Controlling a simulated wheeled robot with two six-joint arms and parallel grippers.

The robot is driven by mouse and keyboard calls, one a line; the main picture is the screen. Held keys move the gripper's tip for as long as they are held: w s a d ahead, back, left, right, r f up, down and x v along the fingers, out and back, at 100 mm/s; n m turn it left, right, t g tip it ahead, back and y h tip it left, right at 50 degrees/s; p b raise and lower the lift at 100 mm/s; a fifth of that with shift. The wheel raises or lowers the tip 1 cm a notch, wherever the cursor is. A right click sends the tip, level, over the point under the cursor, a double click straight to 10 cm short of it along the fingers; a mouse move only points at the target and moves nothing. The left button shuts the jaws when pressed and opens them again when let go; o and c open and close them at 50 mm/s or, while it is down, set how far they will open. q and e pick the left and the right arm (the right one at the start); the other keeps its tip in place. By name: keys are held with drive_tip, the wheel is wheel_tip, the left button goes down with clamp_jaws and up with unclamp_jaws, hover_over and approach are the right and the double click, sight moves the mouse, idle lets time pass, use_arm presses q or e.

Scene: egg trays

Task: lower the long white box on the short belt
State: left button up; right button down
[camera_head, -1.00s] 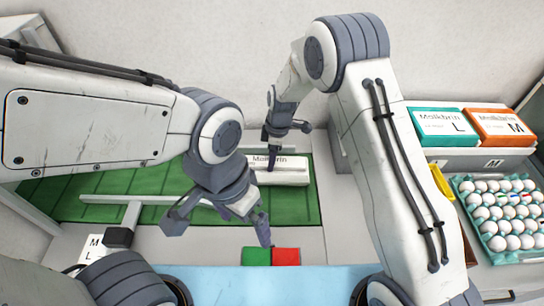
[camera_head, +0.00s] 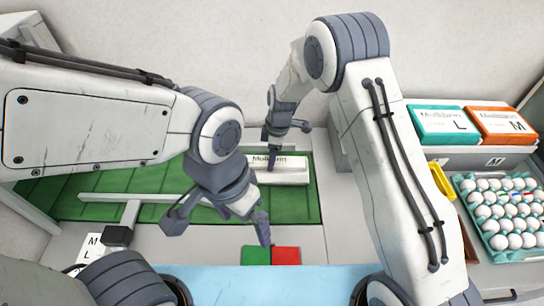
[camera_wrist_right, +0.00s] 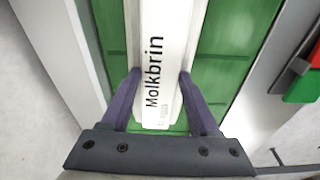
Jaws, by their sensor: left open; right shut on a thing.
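The long white box (camera_head: 282,171) with "Molkbrin" lettering is at the right end of the green belt (camera_head: 170,205). It also shows in the right wrist view (camera_wrist_right: 165,60), lengthwise between the two fingers. My right gripper (camera_head: 275,147) is shut on the near end of the box in the wrist view (camera_wrist_right: 158,92). The box is over the belt; I cannot tell whether its underside touches it. My left gripper (camera_head: 222,232) is open and empty, in front of the belt, apart from the box. My left arm hides part of the belt.
A green pad (camera_head: 256,255) and a red pad (camera_head: 286,255) lie at the front of the belt. A grey bar (camera_head: 130,198) crosses the belt at left. A teal carton (camera_head: 443,124), an orange carton (camera_head: 503,125) and an egg tray (camera_head: 484,238) are at right.

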drive_tip(key=shift+c, duration=1)
unclamp_jaws()
drive_tip(key=shift+o, duration=0.7)
wheel_tip(320, 180, up, 10)
drive_tip(key=d+b, duration=0.1)
drive_tip(key=b, duration=0.1)
drive_tip(key=shift+r, duration=0.25)
drive_tip(key=shift+d+f, duration=0.1)
drive_tip(key=shift+f, duration=0.05)
drive_tip(key=f, duration=0.3)
drive_tip(key=a+f+p, duration=0.1)
drive_tip(key=f, duration=0.3)
drive_tip(key=f+p, duration=0.1)
drive_tip(key=f, duration=0.2)
drive_tip(key=shift+a+f, duration=0.15)
drive_tip(key=shift+r, duration=0.3)
